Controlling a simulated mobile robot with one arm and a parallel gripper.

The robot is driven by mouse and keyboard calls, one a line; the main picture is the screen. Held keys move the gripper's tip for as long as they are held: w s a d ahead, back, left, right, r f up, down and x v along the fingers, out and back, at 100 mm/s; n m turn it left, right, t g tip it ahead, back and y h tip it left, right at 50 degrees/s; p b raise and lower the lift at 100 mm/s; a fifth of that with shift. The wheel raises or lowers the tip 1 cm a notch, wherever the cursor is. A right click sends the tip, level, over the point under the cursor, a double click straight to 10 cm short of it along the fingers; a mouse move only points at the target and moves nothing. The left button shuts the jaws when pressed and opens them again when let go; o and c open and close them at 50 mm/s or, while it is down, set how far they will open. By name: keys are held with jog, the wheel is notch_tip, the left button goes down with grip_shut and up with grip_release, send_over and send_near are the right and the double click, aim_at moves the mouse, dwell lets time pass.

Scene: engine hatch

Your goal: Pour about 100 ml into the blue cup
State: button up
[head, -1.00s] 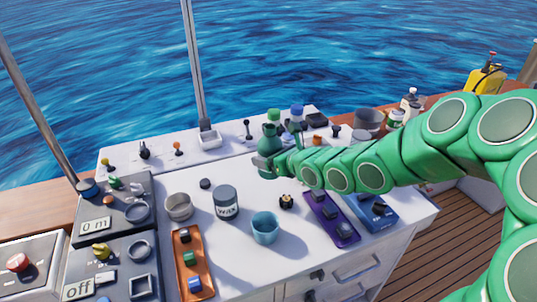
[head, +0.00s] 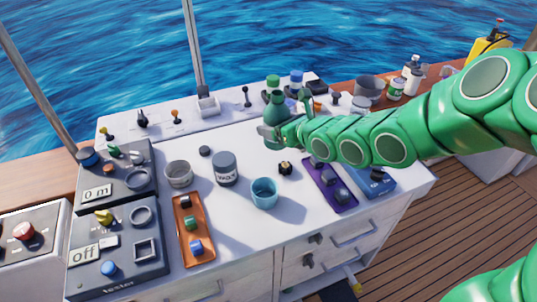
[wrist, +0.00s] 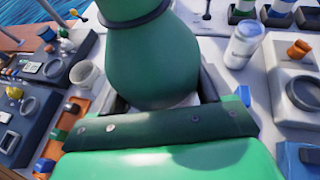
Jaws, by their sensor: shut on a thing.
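The blue cup (head: 264,195) stands upright on the white counter, near its front edge in the head view. Its open mouth faces up. My gripper (head: 268,133) is shut on a green bottle (head: 276,121), behind the cup and slightly right of it in the picture. The bottle looks about upright, with its narrow neck up. In the wrist view the green bottle (wrist: 150,62) fills the middle, between the gripper fingers. Its contents are hidden, and I cannot tell whether its base touches the counter.
A grey WAX jar (head: 225,169) and a grey bowl (head: 178,174) stand left of the cup. An orange tray (head: 193,232) and a purple tray (head: 330,184) flank it. Green-capped (head: 272,80) and blue-capped (head: 296,76) containers stand behind the bottle. Bare counter lies between bottle and cup.

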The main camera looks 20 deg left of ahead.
jog(key=w+d+r+m+t+h, duration=0.25)
jog(key=w+d, duration=0.45)
jog(key=d, duration=0.6)
jog(key=w+d+r+m+t+h, duration=0.1)
jog(key=w+d+m+t+h, duration=0.2)
jog(key=w+d, duration=0.65)
jog(key=w+d+r+m+t+h, duration=0.1)
jog(key=w+d+m+t+h, duration=0.2)
jog(key=d, duration=1.2)
jog(key=s+a+f+n+g+y, duration=0.45)
jog(key=s+a, duration=0.25)
jog(key=a, duration=0.3)
jog(key=s+a+f+n+g+y, duration=0.45)
jog(key=s+a, duration=0.25)
jog(key=a, duration=0.3)
jog(key=s+a+f+n+g, duration=0.2)
jog(key=s+a+g, duration=0.1)
jog(key=s, duration=0.5)
jog(key=s+a+f+n+g, duration=0.2)
jog(key=s+a+n+g, duration=0.1)
jog(key=s, duration=0.5)
jog(key=s+a+f+n+g, duration=0.1)
jog(key=s+a+n+g, duration=0.2)
jog(key=s, duration=0.5)
jog(key=shift+a+f+g+y, duration=0.25)
jog(key=shift+a+f, duration=0.15)
jog(key=shift+a, duration=0.25)
jog(key=shift+s+a+f+n, duration=0.1)
jog(key=shift+s+f+n, duration=0.3)
jog(key=shift+f, duration=0.25)
